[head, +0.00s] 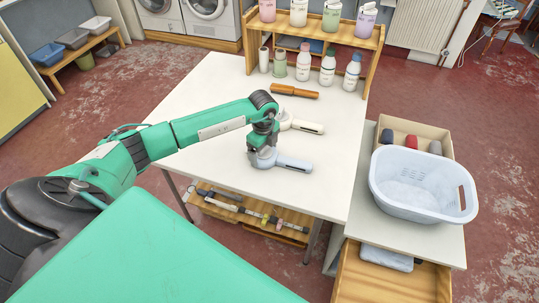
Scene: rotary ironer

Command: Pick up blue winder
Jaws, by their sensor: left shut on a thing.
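The pale blue winder (292,164) is at the front of the white table, its thick end to the left and its handle pointing right. My left gripper (262,147) reaches down over its thick end and is shut on it. The fingertips are small and partly hidden. I cannot tell whether the winder touches the table top. A white winder (308,127) lies just behind, partly hidden by my left arm. My right gripper is out of view.
Several bottles (328,68) stand along the back of the white table (338,165), before a wooden shelf (341,35) with pastel containers. A pale basket (420,185) stands on the right side table, with a wooden box behind it. The white table's right side is clear.

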